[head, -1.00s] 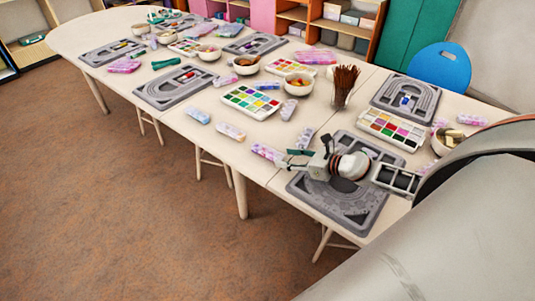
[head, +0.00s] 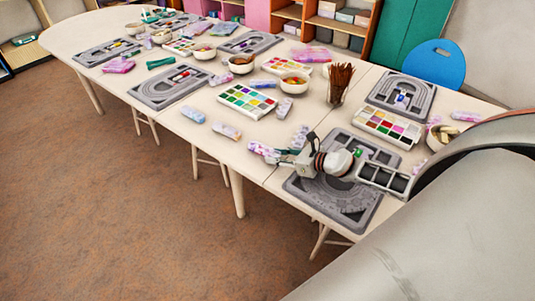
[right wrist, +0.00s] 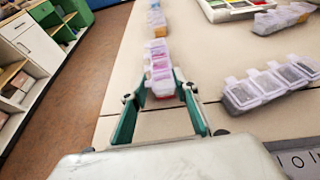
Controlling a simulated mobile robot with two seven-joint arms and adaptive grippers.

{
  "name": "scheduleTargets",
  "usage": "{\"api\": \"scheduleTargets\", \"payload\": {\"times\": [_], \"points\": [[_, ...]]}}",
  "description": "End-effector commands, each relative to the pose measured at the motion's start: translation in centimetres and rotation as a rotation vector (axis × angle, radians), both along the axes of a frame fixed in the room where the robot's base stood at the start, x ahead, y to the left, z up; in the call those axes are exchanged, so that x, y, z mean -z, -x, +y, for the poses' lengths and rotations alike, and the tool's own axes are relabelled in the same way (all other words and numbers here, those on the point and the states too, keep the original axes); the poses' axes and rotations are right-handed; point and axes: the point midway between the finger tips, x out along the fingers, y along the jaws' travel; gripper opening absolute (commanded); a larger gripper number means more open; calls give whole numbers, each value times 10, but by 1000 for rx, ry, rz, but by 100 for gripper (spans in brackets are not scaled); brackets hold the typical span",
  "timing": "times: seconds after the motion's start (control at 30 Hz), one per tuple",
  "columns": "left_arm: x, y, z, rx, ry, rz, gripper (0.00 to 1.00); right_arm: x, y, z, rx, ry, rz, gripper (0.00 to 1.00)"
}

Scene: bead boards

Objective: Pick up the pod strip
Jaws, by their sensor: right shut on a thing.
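A pod strip (right wrist: 159,66) with clear lids and pink and purple contents lies between the fingers of my right gripper (right wrist: 158,88) in the right wrist view. The fingers are shut on its near end. In the head view the strip (head: 259,148) shows at the table's front edge, with my right gripper (head: 273,155) at its right end. I cannot tell whether the strip is off the table. Another pod strip (right wrist: 272,83) with greyish contents lies to the right, apart from the gripper. My left gripper is not in view.
A grey bead board (head: 368,212) lies under my right arm. More pod strips (head: 226,130) line the front edge to the left. A bead palette (head: 248,101), a white bowl (head: 295,82) and a cup of brown sticks (head: 339,84) stand behind.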

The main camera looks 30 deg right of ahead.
Motion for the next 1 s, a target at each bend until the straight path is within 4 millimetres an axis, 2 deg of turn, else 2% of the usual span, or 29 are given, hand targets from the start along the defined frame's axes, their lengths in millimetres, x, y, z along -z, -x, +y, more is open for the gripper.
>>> {"api": "scheduleTargets", "payload": {"times": [0.27, 0.43, 0.57, 0.77, 0.8, 1.0], "points": [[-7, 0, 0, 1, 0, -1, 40, -12, 0, 0, -1, 3, -1, 9], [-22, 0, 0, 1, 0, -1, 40, -37, 0, -1, -3, 4, -2, 9], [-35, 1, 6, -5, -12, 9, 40, -65, 0, -1, -3, 7, -3, 9], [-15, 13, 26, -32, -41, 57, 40, -92, -1, -2, -4, 9, -4, 9], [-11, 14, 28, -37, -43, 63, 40, -95, -3, 3, -9, 3, -8, 9], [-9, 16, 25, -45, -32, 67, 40, -110, -5, 6, -16, 3, -13, 9]]}}
